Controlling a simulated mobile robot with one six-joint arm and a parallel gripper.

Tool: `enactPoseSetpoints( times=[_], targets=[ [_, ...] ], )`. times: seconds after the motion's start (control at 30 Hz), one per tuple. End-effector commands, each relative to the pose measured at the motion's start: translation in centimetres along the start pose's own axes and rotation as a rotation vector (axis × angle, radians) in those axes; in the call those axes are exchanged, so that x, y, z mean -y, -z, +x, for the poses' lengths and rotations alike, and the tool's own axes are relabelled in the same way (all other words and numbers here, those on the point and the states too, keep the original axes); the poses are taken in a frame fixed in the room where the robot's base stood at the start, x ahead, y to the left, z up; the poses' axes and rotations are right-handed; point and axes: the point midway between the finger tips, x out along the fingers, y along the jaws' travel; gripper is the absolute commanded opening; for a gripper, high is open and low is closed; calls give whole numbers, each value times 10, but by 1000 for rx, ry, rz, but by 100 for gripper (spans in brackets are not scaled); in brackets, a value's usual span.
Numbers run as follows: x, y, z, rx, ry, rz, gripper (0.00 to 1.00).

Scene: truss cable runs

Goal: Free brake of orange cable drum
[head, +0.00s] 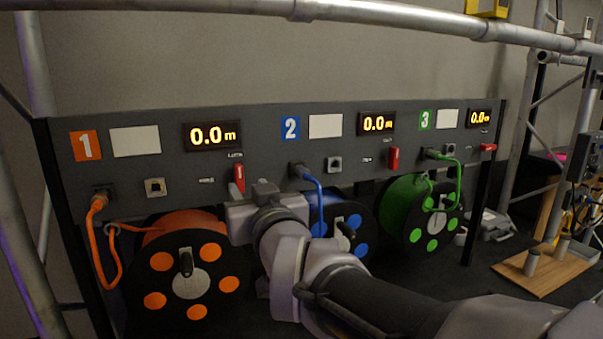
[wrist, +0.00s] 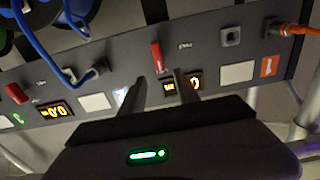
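The orange cable drum (head: 180,275) stands below panel section 1 at the left, black with orange discs. Its red brake lever (head: 239,178) stands nearly upright on the panel below the 0.0 m display (head: 212,135). My gripper (head: 238,205) is at this lever and hides its lower part in the head view. In the wrist view, which is upside down, the fingers (wrist: 160,80) are apart. The lever (wrist: 157,57) shows at the gap between the fingertips, with no clear contact. The orange cable (head: 99,225) is plugged in at the panel's left socket.
The blue drum (head: 350,232) and green drum (head: 420,215) stand to the right. Lever 2 (head: 394,158) is upright; lever 3 (head: 488,147) lies sideways. The blue cable (head: 318,195) hangs near my arm. A truss tube (head: 390,14) crosses above.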

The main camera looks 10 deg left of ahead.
Motion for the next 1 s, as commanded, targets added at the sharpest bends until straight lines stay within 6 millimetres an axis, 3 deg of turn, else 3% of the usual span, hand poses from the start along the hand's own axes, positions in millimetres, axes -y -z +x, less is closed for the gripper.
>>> enactPoseSetpoints(
  times=[0.1, 0.3, 0.5, 0.73, 0.93, 1.0],
  targets=[
    [-1, -2, 36, 1, -1, 0, 38],
    [-1, -1, 78, 1, -1, -1, 38],
    [-1, 0, 94, 0, -1, 0, 38],
    [-1, 0, 95, 0, -1, 0, 38],
    [-1, 0, 94, 0, -1, 0, 1],
    [-1, 0, 94, 0, -1, 0, 0]
  ],
)
